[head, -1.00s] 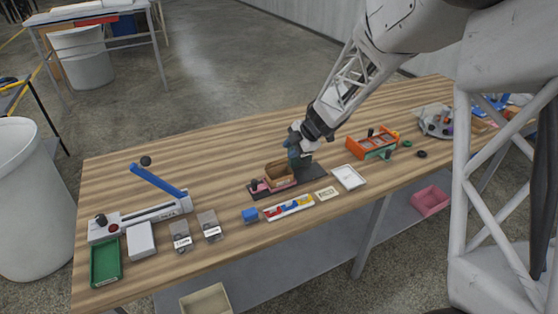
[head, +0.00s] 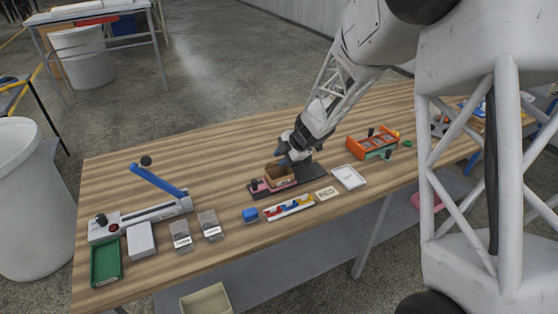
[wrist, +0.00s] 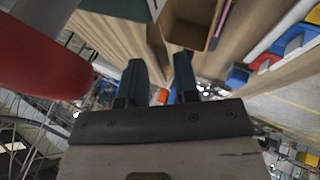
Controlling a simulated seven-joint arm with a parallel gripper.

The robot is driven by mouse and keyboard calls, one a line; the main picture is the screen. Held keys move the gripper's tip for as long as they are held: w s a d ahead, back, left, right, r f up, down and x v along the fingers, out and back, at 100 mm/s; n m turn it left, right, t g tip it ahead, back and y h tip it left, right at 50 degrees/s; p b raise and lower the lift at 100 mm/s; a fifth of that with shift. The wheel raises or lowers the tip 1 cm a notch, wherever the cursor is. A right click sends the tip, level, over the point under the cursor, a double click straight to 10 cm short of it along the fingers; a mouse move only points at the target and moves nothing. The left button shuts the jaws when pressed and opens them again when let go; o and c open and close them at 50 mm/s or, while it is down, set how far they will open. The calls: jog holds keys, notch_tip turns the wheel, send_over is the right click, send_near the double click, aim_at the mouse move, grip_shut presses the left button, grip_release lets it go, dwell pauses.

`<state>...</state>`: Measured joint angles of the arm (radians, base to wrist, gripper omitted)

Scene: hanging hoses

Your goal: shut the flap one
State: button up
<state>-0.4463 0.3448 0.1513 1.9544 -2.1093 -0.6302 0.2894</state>
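A small open-topped brown box (head: 280,177) sits on a dark base (head: 312,173) near the middle of the bench, with a pink part at its left. It also shows at the top of the wrist view (wrist: 192,24). Whether a flap stands up on it is too small to tell. My gripper (head: 287,155) is just behind and above the box in the head view, partly hidden by its own wrist. In the wrist view its two dark blue fingers (wrist: 160,65) are apart with nothing between them. I cannot tell whether a finger touches the box.
An orange rack (head: 371,143) and a white tray (head: 349,178) stand to the right. A tray of coloured pieces (head: 289,207) and a blue block (head: 250,215) lie in front. A blue-armed lever device (head: 158,180) is at the left. The bench behind the box is clear.

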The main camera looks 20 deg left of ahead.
aim_at(270, 168)
jog(key=shift+x, duration=0.95)
grip_shut()
jog(key=shift+s+d+f+t+y, duration=0.1)
jog(key=shift+s+d+t+y, duration=0.1)
jog(key=shift+t+y, duration=0.15)
dwell(0.5)
jog(key=shift+s+d+f+n+t+y, duration=0.25)
jog(key=shift+t+y, duration=0.2)
jog(key=shift+y, duration=0.15)
jog(key=shift+s+d+f+n+t+y, duration=0.15)
jog(key=shift+d+f+t+y, duration=0.1)
jog(key=shift+t+y, duration=0.25)
jog(key=shift+s+d+f+n+t+y, duration=0.15)
jog(key=shift+f+n+t+y, duration=0.2)
jog(key=shift+y, duration=0.35)
jog(key=shift+s+d+f+n+t+y, duration=0.15)
jog(key=shift+f+t+y, duration=0.2)
jog(key=shift+t+y, duration=0.25)
